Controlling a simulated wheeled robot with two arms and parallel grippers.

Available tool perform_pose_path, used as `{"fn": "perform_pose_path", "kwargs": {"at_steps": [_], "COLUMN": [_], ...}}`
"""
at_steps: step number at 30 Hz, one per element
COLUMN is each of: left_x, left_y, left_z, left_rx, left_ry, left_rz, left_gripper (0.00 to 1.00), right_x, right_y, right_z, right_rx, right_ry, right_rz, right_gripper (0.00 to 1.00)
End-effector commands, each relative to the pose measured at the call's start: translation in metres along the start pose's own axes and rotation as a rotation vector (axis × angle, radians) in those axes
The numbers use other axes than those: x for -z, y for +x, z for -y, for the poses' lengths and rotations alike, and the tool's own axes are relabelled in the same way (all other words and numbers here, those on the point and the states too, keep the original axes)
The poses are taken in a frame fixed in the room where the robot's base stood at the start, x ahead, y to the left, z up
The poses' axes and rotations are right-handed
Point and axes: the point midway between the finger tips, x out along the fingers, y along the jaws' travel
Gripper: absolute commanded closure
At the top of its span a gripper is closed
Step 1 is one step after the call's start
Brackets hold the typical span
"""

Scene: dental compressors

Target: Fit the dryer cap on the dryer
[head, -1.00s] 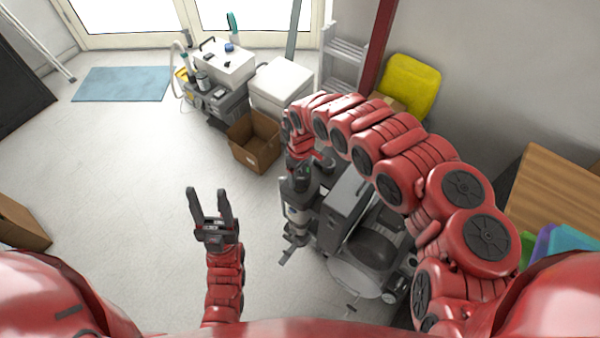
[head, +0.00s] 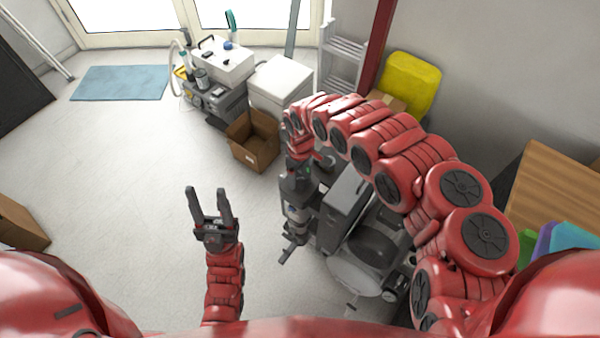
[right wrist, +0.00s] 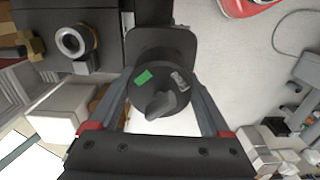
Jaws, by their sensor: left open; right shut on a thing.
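The dryer cap (right wrist: 160,90) is a dark round piece with a raised knob and a green label. In the right wrist view it sits between the two fingers of my right gripper (right wrist: 160,82), which is shut on it. In the head view my right gripper (head: 300,172) points down over the dryer (head: 297,212), an upright grey column at the left side of the compressor. I cannot tell whether the cap is seated or just above the dryer. My left gripper (head: 209,204) is open and empty over the floor, left of the compressor.
The grey compressor (head: 345,208) stands beside the dryer, partly hidden by my right arm. Behind are an open cardboard box (head: 253,142), a white cabinet (head: 282,86) and a ladder (head: 342,58). A wooden table (head: 555,200) is at right.

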Motion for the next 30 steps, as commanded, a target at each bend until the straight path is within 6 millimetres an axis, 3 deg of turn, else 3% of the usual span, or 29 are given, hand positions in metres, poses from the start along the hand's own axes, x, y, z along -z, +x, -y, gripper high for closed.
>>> {"fn": "perform_pose_path", "kwargs": {"at_steps": [20, 21, 23, 30], "left_x": [-0.004, -0.003, -0.003, -0.003], "left_y": [-0.020, -0.018, -0.018, -0.018], "left_z": [-0.001, -0.001, -0.001, -0.001], "left_rx": [0.000, 0.000, 0.000, 0.000], "left_ry": [0.000, 0.000, 0.000, 0.000], "left_rz": [0.000, 0.000, 0.000, 0.000], "left_gripper": [0.50, 0.50, 0.50, 0.50], "right_x": [0.000, 0.000, 0.000, 0.000], "right_y": [0.025, 0.023, 0.023, 0.023], "right_z": [0.000, 0.000, 0.000, 0.000], "right_rx": [0.001, 0.000, 0.000, 0.000], "right_ry": [0.000, 0.000, 0.000, 0.000], "right_rz": [0.000, 0.000, 0.000, 0.000], "right_gripper": [0.80, 0.11, 0.00, 0.00]}}
